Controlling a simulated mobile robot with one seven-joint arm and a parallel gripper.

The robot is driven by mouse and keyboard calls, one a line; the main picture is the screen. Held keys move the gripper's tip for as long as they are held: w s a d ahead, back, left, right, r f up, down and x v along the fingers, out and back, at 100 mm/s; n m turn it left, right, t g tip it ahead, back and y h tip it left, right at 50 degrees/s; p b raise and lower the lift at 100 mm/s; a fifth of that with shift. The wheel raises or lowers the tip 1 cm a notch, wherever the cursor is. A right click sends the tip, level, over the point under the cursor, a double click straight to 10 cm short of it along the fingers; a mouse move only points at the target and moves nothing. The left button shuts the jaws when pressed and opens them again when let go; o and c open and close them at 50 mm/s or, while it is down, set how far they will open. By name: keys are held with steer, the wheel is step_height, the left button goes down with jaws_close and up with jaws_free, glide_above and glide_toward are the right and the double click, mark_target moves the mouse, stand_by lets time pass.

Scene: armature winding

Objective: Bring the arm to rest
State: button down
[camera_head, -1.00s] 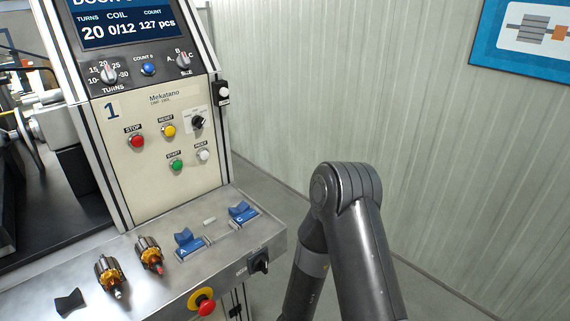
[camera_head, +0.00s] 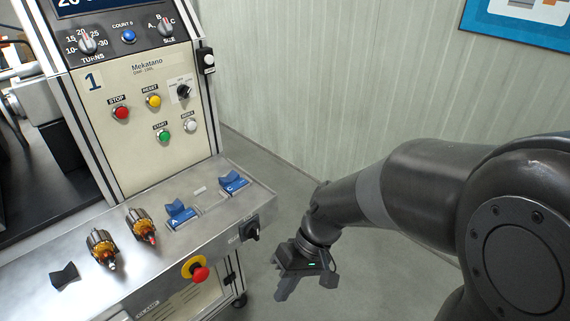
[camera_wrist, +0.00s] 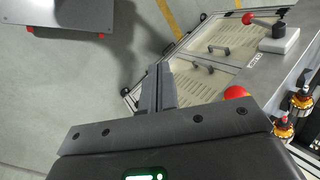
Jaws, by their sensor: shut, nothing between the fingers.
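My gripper (camera_head: 292,284) hangs low in the head view, in front of and to the right of the machine's shelf, pointing down over the floor. Its fingers also show in the wrist view (camera_wrist: 158,88), together and with nothing between them. My arm comes in from the right of the head view and bends down to the gripper. The gripper is apart from the machine.
The steel shelf (camera_head: 215,215) bears two armatures (camera_head: 103,248) (camera_head: 141,226) and blue holders (camera_head: 180,213) (camera_head: 233,182). A red emergency button (camera_head: 199,273) and a black knob (camera_head: 250,229) sit on its front. Bare floor lies between the machine and the wall (camera_head: 330,90).

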steer(key=d+r+m+t+h, duration=0.5)
steer(key=d+r+t, duration=0.4)
steer(key=d+r, duration=0.5)
steer(key=shift+s+d+r+m+t, duration=0.2)
steer(key=shift+s+d+m+t, duration=0.1)
steer(key=shift+d, duration=0.25)
steer(key=c, duration=2.2)
jaws_free()
